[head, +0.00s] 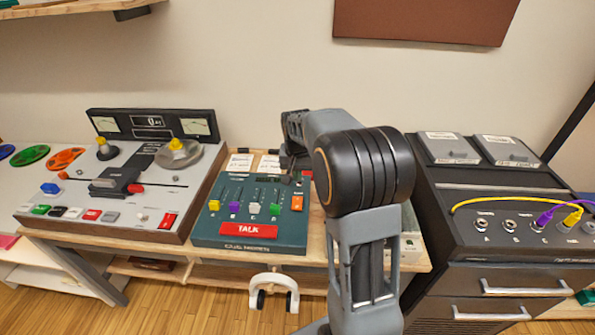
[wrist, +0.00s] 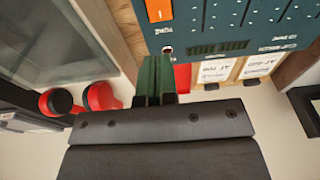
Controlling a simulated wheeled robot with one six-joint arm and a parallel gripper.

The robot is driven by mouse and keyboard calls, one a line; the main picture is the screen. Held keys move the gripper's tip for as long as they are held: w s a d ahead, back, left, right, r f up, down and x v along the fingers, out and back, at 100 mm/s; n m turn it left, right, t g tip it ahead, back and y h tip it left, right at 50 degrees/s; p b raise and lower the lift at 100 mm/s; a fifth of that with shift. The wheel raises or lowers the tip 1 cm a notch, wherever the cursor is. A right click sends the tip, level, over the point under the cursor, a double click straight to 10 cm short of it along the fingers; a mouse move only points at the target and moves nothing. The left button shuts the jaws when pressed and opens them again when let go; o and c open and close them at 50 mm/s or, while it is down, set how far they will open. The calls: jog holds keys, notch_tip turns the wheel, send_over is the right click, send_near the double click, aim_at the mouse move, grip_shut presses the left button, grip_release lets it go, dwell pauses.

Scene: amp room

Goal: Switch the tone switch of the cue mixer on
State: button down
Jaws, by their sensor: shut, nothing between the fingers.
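The cue mixer (head: 205,232) is a teal panel with coloured fader caps and a red TALK button (head: 249,230). In the wrist view its panel (wrist: 225,25) appears upside down at the top, with the TONE label above a small tone switch (wrist: 167,49). The switch is small, and its position cannot be told. My gripper (wrist: 157,62) is shut and empty, its fingertips just below the switch in the wrist view; contact cannot be told. In the head view my arm hides part of the mixer's right side, and the switch cannot be made out.
A tape machine (head: 120,190) stands left of the mixer, and a dark patch cabinet (head: 500,215) with cables stands right. White headphones (head: 273,287) hang below the table edge. Paper labels (head: 255,164) lie behind the mixer.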

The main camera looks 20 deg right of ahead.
aim_at(298, 198)
jog(key=f, duration=0.6)
jog(key=w+f, duration=0.1)
jog(key=f, duration=0.3)
jog(key=shift+d, duration=0.3)
